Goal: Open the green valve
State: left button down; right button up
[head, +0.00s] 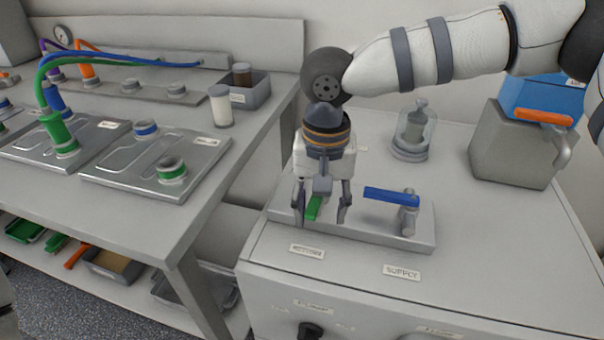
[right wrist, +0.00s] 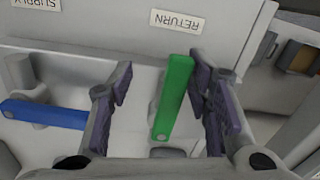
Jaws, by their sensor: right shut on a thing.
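The green valve's handle (head: 314,208) sits at the left part of a grey plate (head: 375,234) on the cabinet, above the label RETURN. In the right wrist view the green handle (right wrist: 174,98) lies lengthwise between the fingers, its far end toward the RETURN label. My right gripper (head: 321,214) points down over it, with a finger on each side. It is shut on the handle, though gaps show beside it in the right wrist view (right wrist: 172,88). The gripper partly hides the valve's body in the head view. My left gripper is not in view.
A blue valve handle (head: 391,195) on the same plate points left toward my right gripper. A glass-domed part (head: 413,134) and a grey box (head: 510,148) stand behind. A bench (head: 236,136) with trays and hoses is at left, across a narrow gap.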

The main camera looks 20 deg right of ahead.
jog(key=shift+s+d, duration=0.1)
jog(key=shift+s, duration=0.1)
jog(key=r, duration=0.8)
jog(key=shift+s+d, duration=0.2)
jog(key=shift+s, duration=0.05)
jog(key=shift+c, duration=0.6)
jog(key=shift+w+r, duration=0.1)
jog(key=shift+w, duration=0.05)
